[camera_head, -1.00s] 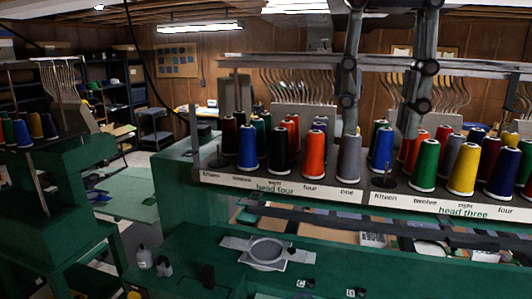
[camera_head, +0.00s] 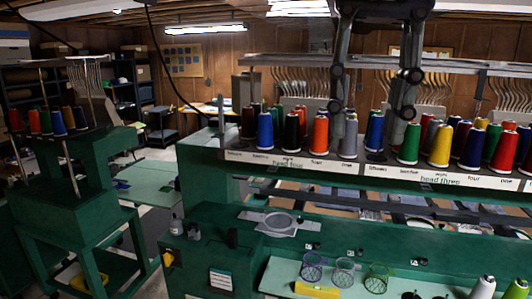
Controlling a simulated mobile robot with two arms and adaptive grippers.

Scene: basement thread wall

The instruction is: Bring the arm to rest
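My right gripper (camera_head: 369,122) hangs from the top edge of the head view, its two dark grey fingers pointing down and spread wide apart. It is open, with nothing seen held between the fingers. The fingers overlap the row of thread cones in the picture. A grey cone (camera_head: 350,137) and a blue cone (camera_head: 374,131) show between them, standing upright on the rack. The depth between fingers and cones is hard to judge. My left gripper is not in view.
The thread rack (camera_head: 300,164) holds several cones above a green embroidery machine (camera_head: 215,222). Its tray (camera_head: 270,276) carries three small mesh cups and a yellow item (camera_head: 316,290). Another green machine (camera_head: 75,160) stands at left. White and green cones stand at lower right.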

